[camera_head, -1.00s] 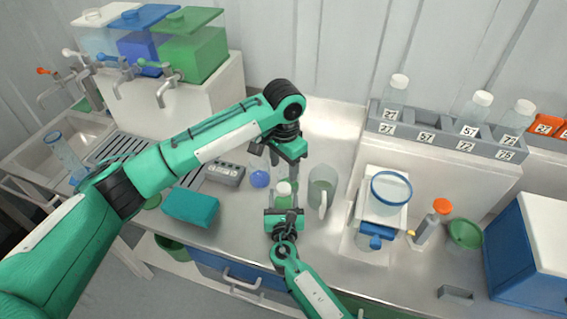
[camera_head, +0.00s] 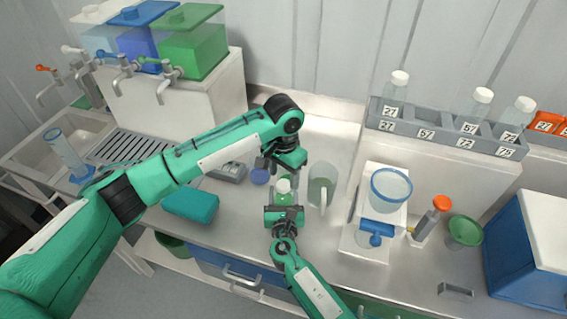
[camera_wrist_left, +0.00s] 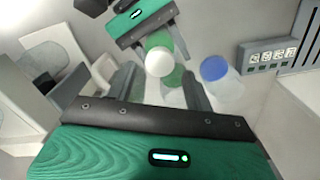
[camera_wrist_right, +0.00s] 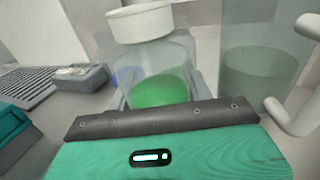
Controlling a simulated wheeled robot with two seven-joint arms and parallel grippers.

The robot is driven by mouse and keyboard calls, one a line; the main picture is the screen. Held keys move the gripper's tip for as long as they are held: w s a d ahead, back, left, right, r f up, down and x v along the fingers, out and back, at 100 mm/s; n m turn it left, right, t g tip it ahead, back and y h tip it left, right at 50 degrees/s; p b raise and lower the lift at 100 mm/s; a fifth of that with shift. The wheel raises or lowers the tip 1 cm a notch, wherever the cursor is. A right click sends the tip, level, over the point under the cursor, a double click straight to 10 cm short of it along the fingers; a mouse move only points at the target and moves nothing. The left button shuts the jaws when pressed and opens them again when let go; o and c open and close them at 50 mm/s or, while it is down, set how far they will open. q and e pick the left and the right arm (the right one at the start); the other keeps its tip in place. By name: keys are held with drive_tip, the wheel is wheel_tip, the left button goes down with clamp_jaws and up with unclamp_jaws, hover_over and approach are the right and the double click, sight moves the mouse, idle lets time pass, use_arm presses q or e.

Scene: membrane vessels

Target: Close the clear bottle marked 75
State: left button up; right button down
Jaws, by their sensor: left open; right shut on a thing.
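A clear bottle with green liquid (camera_head: 284,197) and a white cap (camera_head: 283,186) stands on the counter. My right gripper (camera_head: 284,212) is shut on its body. In the right wrist view the white cap (camera_wrist_right: 140,22) is on top of the bottle (camera_wrist_right: 150,75); how tight it is I cannot tell. The bottle's label is hidden. My left gripper (camera_wrist_left: 160,74) is open above the bottle. In the left wrist view the white cap (camera_wrist_left: 160,62) shows between its fingers, apart from them.
A blue-capped vessel (camera_wrist_left: 214,68) stands close beside the bottle. A clear jug (camera_head: 322,184) stands right of it, a grey block (camera_head: 226,172) and teal box (camera_head: 190,205) left. A grey rack (camera_head: 445,133) at the back holds several white-capped bottles.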

sight(283, 184)
use_arm(q)
drive_tip(key=shift+f, duration=1.65)
drive_tip(key=c, duration=1)
drive_tip(key=o, duration=1.2)
drive_tip(key=shift+c, duration=0.2)
drive_tip(key=shift+r, duration=0.1)
